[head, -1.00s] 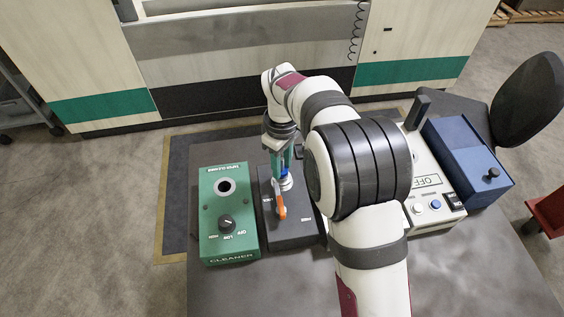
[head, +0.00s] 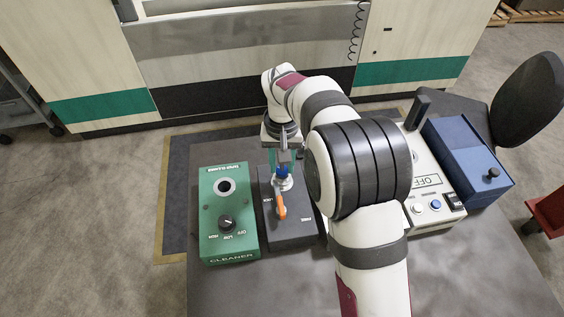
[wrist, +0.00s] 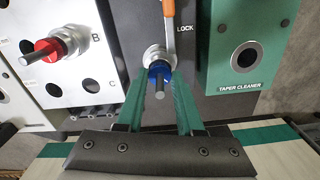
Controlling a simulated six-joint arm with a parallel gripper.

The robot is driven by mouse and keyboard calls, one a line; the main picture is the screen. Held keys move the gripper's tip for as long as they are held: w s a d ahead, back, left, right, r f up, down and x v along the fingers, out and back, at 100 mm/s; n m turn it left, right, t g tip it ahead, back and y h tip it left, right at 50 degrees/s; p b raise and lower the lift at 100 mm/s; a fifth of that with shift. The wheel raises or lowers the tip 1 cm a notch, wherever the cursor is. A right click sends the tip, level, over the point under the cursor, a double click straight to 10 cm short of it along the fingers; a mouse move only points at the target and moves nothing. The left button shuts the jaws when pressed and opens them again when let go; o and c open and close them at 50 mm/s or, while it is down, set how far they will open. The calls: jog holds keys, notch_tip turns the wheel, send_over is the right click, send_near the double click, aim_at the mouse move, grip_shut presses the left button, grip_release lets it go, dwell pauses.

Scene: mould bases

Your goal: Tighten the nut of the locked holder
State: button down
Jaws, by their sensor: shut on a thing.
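The holder (wrist: 154,54) stands in the dark block (head: 296,228), with a blue nut (wrist: 160,71) and a thin grey rod sticking out of it. The nut also shows in the head view (head: 282,171). The orange lever (head: 281,207) on the block lies beside the LOCK label; the label also shows in the wrist view. My gripper (wrist: 160,82) has green fingers, one on each side of the blue nut, and is shut on it. In the head view my gripper (head: 281,160) is above the block, with its fingers partly hidden.
A green taper cleaner (head: 228,183) stands close to the left of the block. A white panel with a red-nutted holder (wrist: 54,49) and holes marked B and C shows in the wrist view. At right are a white unit marked OFF (head: 426,181) and a blue box (head: 470,165).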

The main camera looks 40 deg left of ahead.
jog(key=m, duration=0.5)
jog(key=shift+r+m, duration=0.1)
jog(key=shift+m, duration=0.2)
jog(key=m, duration=0.4)
jog(key=shift+m, duration=0.4)
jog(key=c, duration=0.5)
grip_release()
notch_tip(320, 180, up, 16)
jog(key=shift+f, duration=0.1)
